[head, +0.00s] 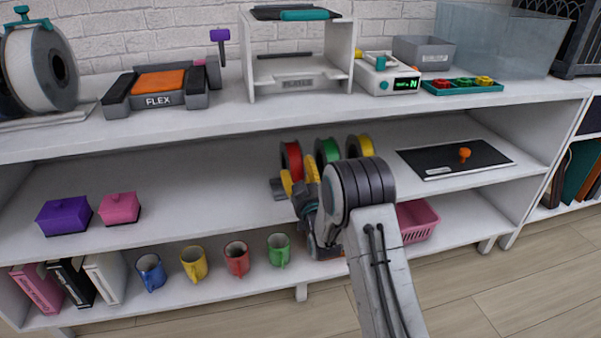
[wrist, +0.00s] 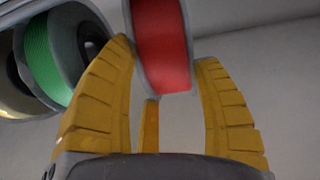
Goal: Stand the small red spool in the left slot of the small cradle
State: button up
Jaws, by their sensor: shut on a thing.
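The small red spool (head: 291,157) is upright on the middle shelf, left of the green spool (head: 327,150) and the yellow spool (head: 360,146). My gripper (head: 299,172) reaches it from the front. In the wrist view, the yellow fingers (wrist: 165,62) are shut on the red spool (wrist: 163,45), one on each side. The green spool (wrist: 45,62) stands to the left there. My arm hides most of the cradle, so I cannot tell whether the red spool rests in the left slot.
On the same shelf, a black panel with an orange knob (head: 464,154) lies right, and purple (head: 65,214) and pink (head: 119,207) boxes stand left. Several mugs and a pink basket (head: 418,221) are below. The upper shelf overhangs the spools.

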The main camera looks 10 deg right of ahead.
jog(key=o, duration=1.3)
jog(key=shift+f, duration=0.1)
jog(key=shift+s, duration=0.15)
